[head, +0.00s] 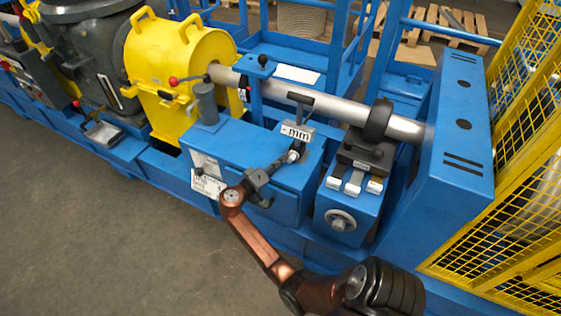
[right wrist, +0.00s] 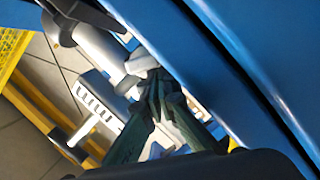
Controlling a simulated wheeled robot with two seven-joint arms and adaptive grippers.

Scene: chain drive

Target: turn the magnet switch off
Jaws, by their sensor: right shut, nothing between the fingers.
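My right gripper (head: 291,157) reaches in from the bottom of the head view, its fingers pointing up and right at the front of a blue machine housing (head: 240,160). The fingers are shut with nothing held. A small grey-white block marked "mm" (head: 297,132) sits just above the fingertips on the blue top. In the right wrist view the dark fingertips (right wrist: 160,88) are together, right by a small pale part (right wrist: 142,64); I cannot tell whether they touch it. The magnet switch cannot be made out clearly; the fingers may cover it. My left gripper is not in view.
A long grey shaft (head: 335,105) runs above the work spot, with a black ring (head: 378,119) on it. A yellow guard (head: 180,62) stands at left. A blue upright housing (head: 455,120) and yellow mesh fence (head: 520,80) close off the right. Grey floor (head: 90,230) is free in front.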

